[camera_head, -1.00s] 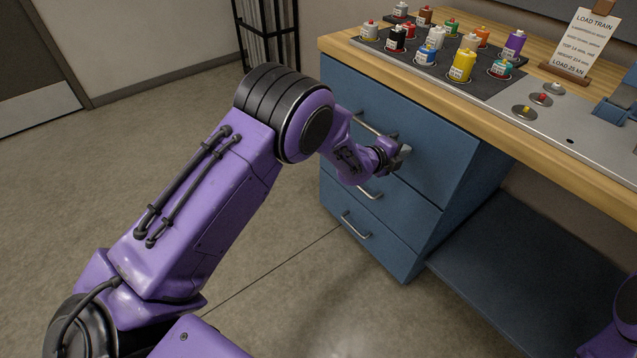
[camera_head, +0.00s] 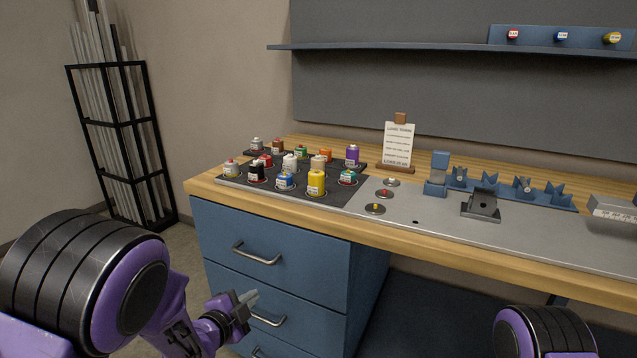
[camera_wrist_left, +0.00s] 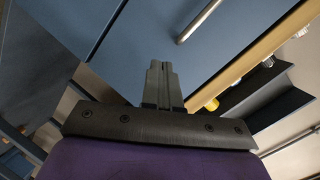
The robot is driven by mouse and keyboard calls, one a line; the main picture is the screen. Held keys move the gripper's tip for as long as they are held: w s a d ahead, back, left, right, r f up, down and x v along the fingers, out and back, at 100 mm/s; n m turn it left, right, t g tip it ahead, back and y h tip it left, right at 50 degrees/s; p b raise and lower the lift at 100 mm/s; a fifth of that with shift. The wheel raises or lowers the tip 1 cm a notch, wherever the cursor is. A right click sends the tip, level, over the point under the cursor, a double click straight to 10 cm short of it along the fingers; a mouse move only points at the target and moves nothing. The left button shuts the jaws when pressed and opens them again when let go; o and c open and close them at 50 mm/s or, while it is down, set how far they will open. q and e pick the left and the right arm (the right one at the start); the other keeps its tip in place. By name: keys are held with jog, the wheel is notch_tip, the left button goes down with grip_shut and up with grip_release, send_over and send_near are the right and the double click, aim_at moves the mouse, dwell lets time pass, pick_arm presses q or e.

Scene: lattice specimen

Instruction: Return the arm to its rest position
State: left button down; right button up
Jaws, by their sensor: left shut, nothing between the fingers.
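My left arm comes in from the lower left in the head view. Its gripper (camera_head: 246,302) is in front of the blue drawer cabinet (camera_head: 300,262), near the middle drawer's handle (camera_head: 266,319). In the left wrist view the two fingers (camera_wrist_left: 160,80) lie together, shut with nothing between them, with the blue drawer fronts beyond. I cannot tell whether the fingertips touch the cabinet. Part of my right arm (camera_head: 545,332) shows at the lower right edge; its gripper is out of view.
The wooden workbench (camera_head: 400,245) holds a dark tray (camera_head: 328,192) of several coloured weights, a sign (camera_head: 398,146) and blue holders (camera_head: 515,190). A black rack of rods (camera_head: 120,130) stands at the left. A shelf (camera_head: 400,46) is on the wall.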

pick_arm(q)
jog(key=s+a+f+n+g+y+p, duration=0.35)
jog(key=s+a+f+n, duration=0.25)
jog(key=s+f+n, duration=0.5)
jog(key=s+a+f+n+g+y+p, duration=0.1)
jog(key=s+n+g, duration=0.1)
jog(key=s, duration=0.6)
jog(key=s+a+f+n+g+y+p, duration=0.1)
jog(key=s+a+f+n+g+p, duration=0.1)
jog(key=s+n, duration=0.3)
jog(key=s+a+f+n+g+y+p, duration=0.2)
jog(key=s+n+g, duration=0.1)
jog(key=s, duration=0.9)
jog(key=shift+s+a+n, duration=0.15)
jog(key=shift+s+n, duration=0.25)
jog(key=shift+n, duration=0.3)
